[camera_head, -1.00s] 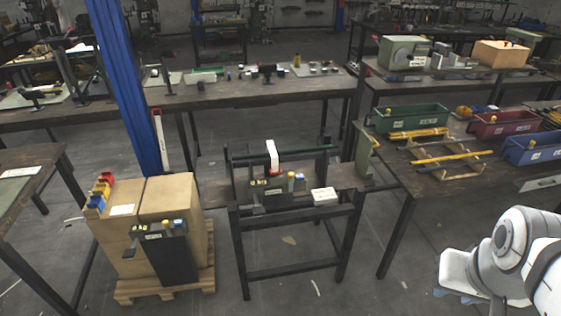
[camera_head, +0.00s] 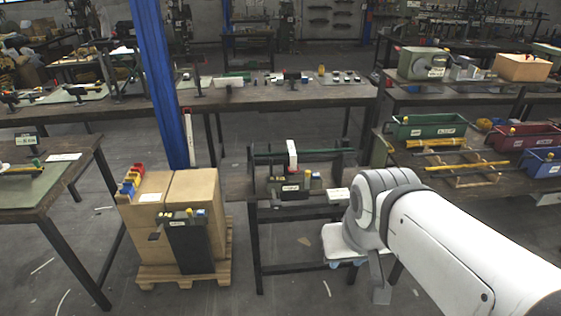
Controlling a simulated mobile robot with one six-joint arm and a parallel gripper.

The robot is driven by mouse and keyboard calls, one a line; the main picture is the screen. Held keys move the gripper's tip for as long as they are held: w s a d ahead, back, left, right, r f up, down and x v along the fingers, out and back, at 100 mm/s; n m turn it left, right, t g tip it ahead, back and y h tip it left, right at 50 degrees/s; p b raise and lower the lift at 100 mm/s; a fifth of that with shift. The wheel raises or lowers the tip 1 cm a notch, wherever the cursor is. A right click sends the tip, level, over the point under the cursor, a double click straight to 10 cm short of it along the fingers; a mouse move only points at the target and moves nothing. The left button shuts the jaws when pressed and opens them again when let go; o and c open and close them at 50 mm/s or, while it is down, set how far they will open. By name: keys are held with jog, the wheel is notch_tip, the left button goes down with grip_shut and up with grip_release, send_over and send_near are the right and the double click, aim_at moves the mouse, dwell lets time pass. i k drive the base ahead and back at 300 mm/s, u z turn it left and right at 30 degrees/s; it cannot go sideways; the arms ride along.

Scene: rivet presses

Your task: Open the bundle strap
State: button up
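A white upright piece (camera_head: 292,154), which looks like the strap, stands across a dark green rod or bundle (camera_head: 265,153) on the small central stand (camera_head: 240,190). I cannot tell its fastening at this size. My arm reaches in from the lower right. A grey part (camera_head: 381,288) hangs below its white wrist, right of and nearer than the stand. It may be my gripper, but its fingers cannot be made out. It is apart from the strap.
A small box with colored knobs (camera_head: 290,190) and a white block (camera_head: 338,195) are on the stand. Cartons (camera_head: 195,200) on a pallet (camera_head: 150,277) stand to its left. A blue post (camera_head: 160,80) rises behind them. The right bench (camera_head: 405,160) carries bins and yellow rods.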

aim_at(290, 146)
jog(key=z, duration=0.05)
jog(key=i, duration=1)
jog(key=u, duration=0.05)
